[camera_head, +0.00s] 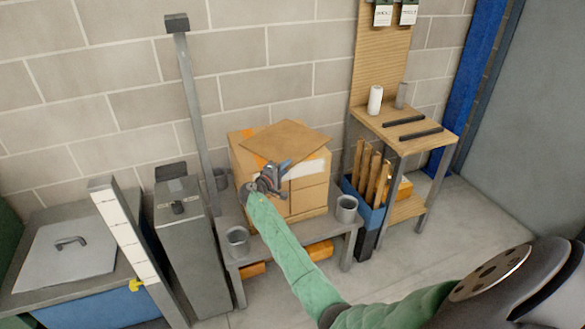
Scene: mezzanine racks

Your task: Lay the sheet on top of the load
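The load is a stack of brown cardboard boxes (307,198) on a low grey platform against the block wall. A thin brown sheet (286,140) is over the top of the stack, turned at an angle to the boxes, with its right corner reaching past the top edge. I cannot tell whether it lies flat or is slightly raised. My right gripper (283,166) is at the near edge of the sheet, in front of the boxes. Its fingers are small and partly overlap the sheet, so whether they grip it is unclear. My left gripper is out of view.
Grey cups (346,208) (237,241) stand on the platform (285,240) beside the boxes. A grey post (195,110) and a grey cabinet (192,250) are at left. A wooden bench (430,146) and a blue bin (364,207) with wooden pieces are at right. Open floor lies front right.

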